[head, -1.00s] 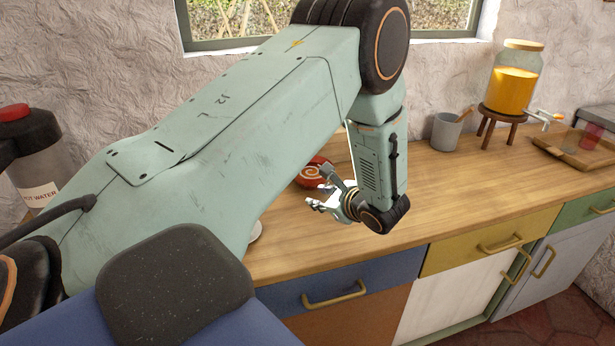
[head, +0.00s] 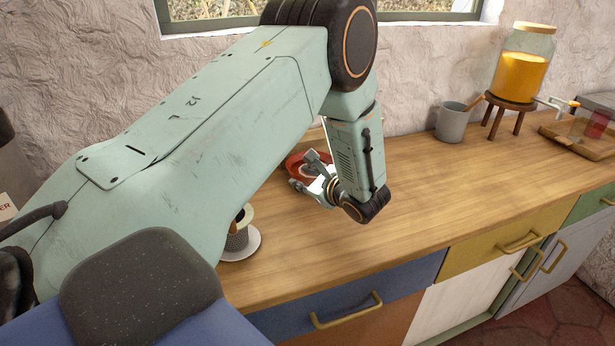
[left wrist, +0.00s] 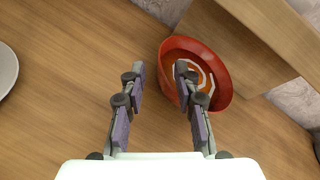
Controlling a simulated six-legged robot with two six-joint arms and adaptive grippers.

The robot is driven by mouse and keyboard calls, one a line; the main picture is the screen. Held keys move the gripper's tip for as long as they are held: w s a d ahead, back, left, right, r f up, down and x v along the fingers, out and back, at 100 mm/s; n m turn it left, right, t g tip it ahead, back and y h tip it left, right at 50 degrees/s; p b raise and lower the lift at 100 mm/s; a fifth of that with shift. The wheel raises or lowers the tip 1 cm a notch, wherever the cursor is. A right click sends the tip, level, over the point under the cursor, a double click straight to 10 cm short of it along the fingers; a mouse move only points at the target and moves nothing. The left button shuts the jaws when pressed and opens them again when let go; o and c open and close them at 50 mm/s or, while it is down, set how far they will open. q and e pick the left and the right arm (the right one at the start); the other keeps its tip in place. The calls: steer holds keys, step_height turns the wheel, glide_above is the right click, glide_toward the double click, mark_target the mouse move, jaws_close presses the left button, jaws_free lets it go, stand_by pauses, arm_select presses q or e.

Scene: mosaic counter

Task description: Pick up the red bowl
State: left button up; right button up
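The red bowl (left wrist: 222,88) sits on the wooden counter near the wall in the left wrist view, with an orange and white swirl inside. In the head view the red bowl (head: 297,164) is partly hidden behind my left arm and gripper. My left gripper (head: 306,172) is just in front of it. In the left wrist view the left gripper (left wrist: 158,72) is open and empty, its fingers apart; the right-hand fingertip overlaps the bowl's near rim and the left-hand one is over bare wood. I cannot tell whether it touches the bowl. My right gripper is not in view.
A wooden block or board (left wrist: 255,45) lies beside the bowl near the wall. A cup on a saucer (head: 243,243) stands left of the gripper, near the counter front. A grey mug (head: 452,122) and a juice dispenser (head: 521,75) stand at the right. The middle counter is clear.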

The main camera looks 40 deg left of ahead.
mark_target(295, 174)
arm_select(q)
steer(key=shift+r, duration=0.1)
steer(key=x, duration=0.6)
steer(key=shift+w+d+f, duration=0.1)
steer(key=shift+w+f, duration=0.05)
steer(key=shift+f, duration=0.3)
steer(key=shift+d+r, duration=0.5)
steer(key=shift+r, duration=0.05)
steer(key=shift+a+f, duration=0.4)
steer(key=shift+a, duration=0.1)
steer(key=c, duration=0.6)
steer(key=shift+d+r, duration=0.3)
steer(key=shift+d, duration=0.1)
jaws_close()
steer(key=shift+a+f, duration=0.2)
steer(key=shift+a, duration=0.1)
steer(key=shift+r, duration=0.15)
